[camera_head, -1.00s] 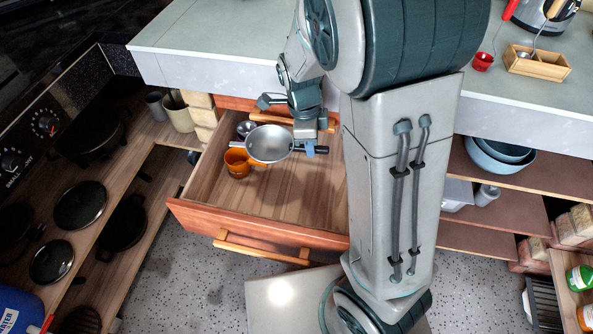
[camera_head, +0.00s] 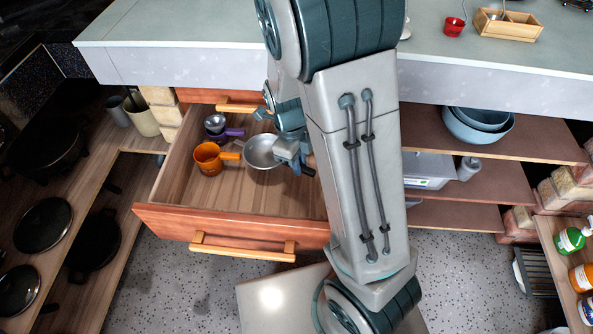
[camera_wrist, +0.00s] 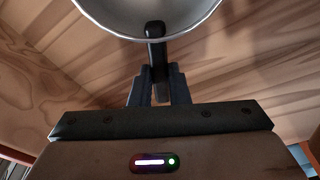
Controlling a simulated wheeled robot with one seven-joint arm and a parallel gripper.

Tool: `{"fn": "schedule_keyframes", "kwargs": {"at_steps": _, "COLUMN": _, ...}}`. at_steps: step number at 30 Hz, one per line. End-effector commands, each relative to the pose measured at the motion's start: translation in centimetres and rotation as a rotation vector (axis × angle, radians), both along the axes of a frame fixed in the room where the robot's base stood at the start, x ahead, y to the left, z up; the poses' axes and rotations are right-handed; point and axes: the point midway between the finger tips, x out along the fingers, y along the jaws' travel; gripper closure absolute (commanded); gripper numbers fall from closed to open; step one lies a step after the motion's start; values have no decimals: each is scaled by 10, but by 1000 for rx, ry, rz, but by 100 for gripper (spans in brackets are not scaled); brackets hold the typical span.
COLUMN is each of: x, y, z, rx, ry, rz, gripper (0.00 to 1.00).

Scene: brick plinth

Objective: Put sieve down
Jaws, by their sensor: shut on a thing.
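The sieve (camera_head: 261,151) is a round grey metal bowl with a dark handle. It is in or just over the open wooden drawer (camera_head: 240,214); I cannot tell if it touches the drawer floor. My gripper (camera_head: 290,153) is shut on the sieve's handle, to the right of the bowl. In the wrist view the sieve's bowl (camera_wrist: 148,14) is at the top edge, and its black handle (camera_wrist: 155,42) runs down between the fingers of my gripper (camera_wrist: 158,78). My arm hides the drawer's right part.
An orange cup (camera_head: 208,158) stands in the drawer left of the sieve. A purple-handled measuring cup (camera_head: 222,136) and a small metal one lie behind it. The drawer floor in front is clear. The countertop (camera_head: 180,25) overhangs the drawer's back.

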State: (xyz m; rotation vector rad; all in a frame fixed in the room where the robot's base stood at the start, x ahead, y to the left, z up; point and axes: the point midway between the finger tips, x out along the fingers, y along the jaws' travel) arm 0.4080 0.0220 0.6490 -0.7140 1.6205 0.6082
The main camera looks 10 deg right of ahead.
Motion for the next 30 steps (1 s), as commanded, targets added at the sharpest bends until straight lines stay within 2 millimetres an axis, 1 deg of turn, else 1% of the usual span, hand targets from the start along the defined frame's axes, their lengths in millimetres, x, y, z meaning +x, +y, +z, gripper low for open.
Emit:
{"fn": "schedule_keyframes", "kwargs": {"at_steps": 7, "x": -1, "y": 0, "z": -34, "rx": 0, "ry": 3, "rz": 0, "gripper": 100}}
{"fn": "schedule_keyframes", "kwargs": {"at_steps": 9, "x": 0, "y": 0, "z": -37, "rx": 0, "ry": 2, "rz": 1, "gripper": 100}}
{"fn": "schedule_keyframes", "kwargs": {"at_steps": 15, "x": 0, "y": 0, "z": -35, "rx": 0, "ry": 0, "rz": 1, "gripper": 100}}
{"fn": "schedule_keyframes", "kwargs": {"at_steps": 19, "x": 0, "y": 0, "z": -39, "rx": 0, "ry": 0, "rz": 2, "gripper": 100}}
{"fn": "schedule_keyframes", "kwargs": {"at_steps": 20, "x": 0, "y": 0, "z": -39, "rx": 0, "ry": 0, "rz": 2, "gripper": 79}}
{"fn": "schedule_keyframes", "kwargs": {"at_steps": 21, "x": 0, "y": 0, "z": -38, "rx": 0, "ry": 0, "rz": 2, "gripper": 68}}
{"fn": "schedule_keyframes", "kwargs": {"at_steps": 22, "x": 0, "y": 0, "z": -38, "rx": 0, "ry": 0, "rz": 2, "gripper": 63}}
{"fn": "schedule_keyframes", "kwargs": {"at_steps": 30, "x": 0, "y": 0, "z": -38, "rx": 0, "ry": 0, "rz": 2, "gripper": 63}}
